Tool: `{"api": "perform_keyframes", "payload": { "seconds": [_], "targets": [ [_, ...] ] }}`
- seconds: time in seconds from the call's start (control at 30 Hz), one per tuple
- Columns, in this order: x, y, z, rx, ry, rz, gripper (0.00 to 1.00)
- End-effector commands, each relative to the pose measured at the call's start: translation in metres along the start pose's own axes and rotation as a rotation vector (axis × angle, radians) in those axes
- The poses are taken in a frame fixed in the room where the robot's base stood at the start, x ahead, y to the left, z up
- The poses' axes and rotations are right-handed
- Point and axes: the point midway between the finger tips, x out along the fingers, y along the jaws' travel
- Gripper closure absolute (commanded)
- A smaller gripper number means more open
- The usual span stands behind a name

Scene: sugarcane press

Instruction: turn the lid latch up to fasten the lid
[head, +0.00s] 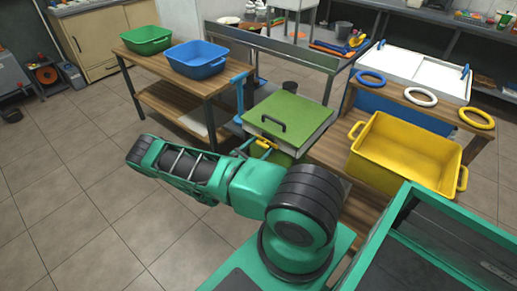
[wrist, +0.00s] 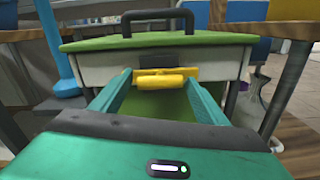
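The press box has a flat green lid (head: 291,119) with a black handle (head: 271,123). The lid lies closed on the box's pale upper rim; it also shows in the wrist view (wrist: 105,42). The yellow lid latch (wrist: 165,78) is on the front face below the lid's edge, lying as a horizontal bar under a small dark block (wrist: 161,60). In the head view the latch (head: 264,144) is small and partly hidden. My gripper (wrist: 160,82) faces the front, its two green fingers apart, with tips by the latch's two ends. I cannot tell whether they touch it.
A yellow tub (head: 405,153) stands on a wooden table to the right, with rings (head: 420,97) behind it. A wooden table at left holds a green bin (head: 147,40) and a blue bin (head: 196,60). Tiled floor at left is clear.

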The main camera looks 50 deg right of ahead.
Motion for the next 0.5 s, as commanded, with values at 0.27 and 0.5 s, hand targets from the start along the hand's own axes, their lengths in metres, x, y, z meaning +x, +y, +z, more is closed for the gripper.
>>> {"api": "perform_keyframes", "payload": {
  "seconds": [0.27, 0.5],
  "targets": [
    [0.0030, 0.0016, -0.0022, 0.035, 0.006, 0.005, 0.55],
    [0.0038, 0.0020, -0.0018, 0.140, 0.005, 0.006, 0.55]
  ]
}}
